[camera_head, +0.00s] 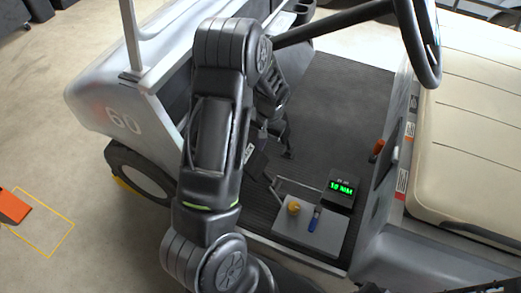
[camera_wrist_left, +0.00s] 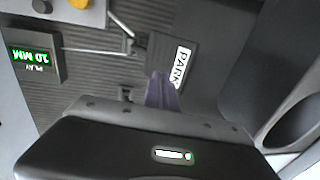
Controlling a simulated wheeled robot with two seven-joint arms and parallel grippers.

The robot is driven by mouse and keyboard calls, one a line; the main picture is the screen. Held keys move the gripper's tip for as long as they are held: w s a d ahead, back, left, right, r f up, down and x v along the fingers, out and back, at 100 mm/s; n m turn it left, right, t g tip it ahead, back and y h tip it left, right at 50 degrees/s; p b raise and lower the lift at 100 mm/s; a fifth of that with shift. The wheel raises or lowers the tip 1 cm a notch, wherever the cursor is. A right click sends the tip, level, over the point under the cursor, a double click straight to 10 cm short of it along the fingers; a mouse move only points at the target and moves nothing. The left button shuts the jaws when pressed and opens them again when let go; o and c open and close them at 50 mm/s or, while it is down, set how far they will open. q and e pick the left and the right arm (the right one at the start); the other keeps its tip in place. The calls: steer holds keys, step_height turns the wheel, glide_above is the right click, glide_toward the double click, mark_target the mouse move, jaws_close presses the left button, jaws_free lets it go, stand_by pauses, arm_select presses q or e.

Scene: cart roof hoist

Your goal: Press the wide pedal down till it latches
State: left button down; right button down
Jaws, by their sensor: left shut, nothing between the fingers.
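The wide pedal (camera_wrist_left: 215,62) is a dark plate with a white PARK label, in the upper middle of the left wrist view. In the head view the pedal (camera_head: 258,164) shows as a dark plate on the cart floor, partly behind my left arm. My left gripper (camera_wrist_left: 162,78) is shut and empty, its fingertips at the pedal's lower edge in the wrist view. I cannot tell whether they touch it. In the head view the left gripper (camera_head: 265,147) is mostly hidden beside my arm. My right gripper is not in view.
A grey plate (camera_head: 330,240) with a yellow knob (camera_head: 294,208) and a blue item (camera_head: 314,219) lies near the floor's edge. A display box (camera_head: 341,190) reads about 10 MM. The steering wheel (camera_head: 432,70) and beige seat (camera_head: 470,140) are on the right.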

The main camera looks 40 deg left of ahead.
arm_select(q)
steer(key=r, duration=0.5)
steer(key=shift+a+r+p, duration=0.25)
steer(key=shift+r+p, duration=0.05)
